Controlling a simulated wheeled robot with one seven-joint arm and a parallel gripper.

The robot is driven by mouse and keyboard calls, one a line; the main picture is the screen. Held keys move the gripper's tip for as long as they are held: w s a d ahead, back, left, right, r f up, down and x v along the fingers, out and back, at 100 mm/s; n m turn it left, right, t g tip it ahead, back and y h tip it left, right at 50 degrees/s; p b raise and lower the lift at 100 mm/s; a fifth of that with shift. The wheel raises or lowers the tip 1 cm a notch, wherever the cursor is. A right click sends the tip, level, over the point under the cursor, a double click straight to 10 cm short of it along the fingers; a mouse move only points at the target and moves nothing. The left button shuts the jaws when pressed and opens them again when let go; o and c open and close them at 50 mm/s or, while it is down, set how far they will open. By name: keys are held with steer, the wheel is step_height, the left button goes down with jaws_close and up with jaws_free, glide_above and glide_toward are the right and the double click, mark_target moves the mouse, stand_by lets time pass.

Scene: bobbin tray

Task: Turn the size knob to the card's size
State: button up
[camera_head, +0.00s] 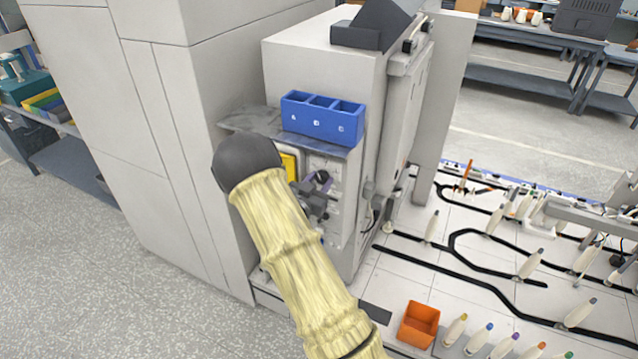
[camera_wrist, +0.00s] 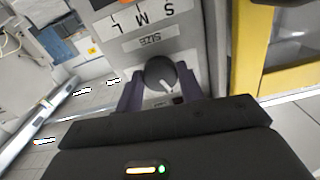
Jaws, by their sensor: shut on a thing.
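The size knob (camera_wrist: 158,72) is a dark grey round dial with a white pointer line, on a grey panel in the wrist view. The line points down and slightly right in that picture. The label "SIZE" (camera_wrist: 150,38) and the letters S, M, L (camera_wrist: 142,14) show upside down above the knob. My gripper (camera_wrist: 159,82) has its purple fingers on both sides of the knob and is shut on it. In the head view, my gripper (camera_head: 318,190) is at the machine's front panel, and my arm hides part of it. I cannot make out a card with a readable size.
A blue three-compartment bin (camera_head: 322,118) sits on a ledge above the panel. A yellow frame (camera_wrist: 284,50) stands right of the knob in the wrist view. An orange bin (camera_head: 418,324) and several bobbins stand on the tiled surface at lower right.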

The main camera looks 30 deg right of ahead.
steer(key=n, duration=0.4)
steer(key=shift+a+n, duration=0.1)
steer(key=shift+n, duration=0.2)
steer(key=shift+n+p, duration=0.4)
steer(key=shift+n, duration=1)
steer(key=shift+w, duration=0.1)
steer(key=o, duration=1)
steer(key=b+v, duration=0.3)
steer(key=v, duration=1.4)
steer(key=shift+s+a, duration=0.15)
steer(key=shift+s, duration=0.1)
